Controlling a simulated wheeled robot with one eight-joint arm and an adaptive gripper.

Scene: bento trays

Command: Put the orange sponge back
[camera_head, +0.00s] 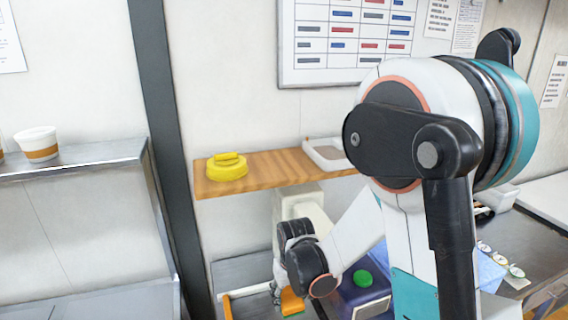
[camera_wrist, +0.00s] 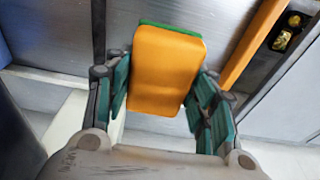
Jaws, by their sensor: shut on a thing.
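The orange sponge (camera_wrist: 165,72) has a thin green layer along its far edge. In the wrist view it sits between the two teal-padded fingers of my gripper (camera_wrist: 160,88), which is shut on it. In the head view the sponge (camera_head: 291,301) shows as a small orange patch below my dark wrist joint, low in the picture. My arm hides most of the gripper there.
A wooden shelf (camera_head: 270,170) on the wall bears a yellow round item (camera_head: 227,168) and a white tray (camera_head: 326,157). A dark blue box (camera_head: 362,297) with a green item on it stands right of the sponge. A steel shelf (camera_head: 80,158) with a cup (camera_head: 38,144) is at left.

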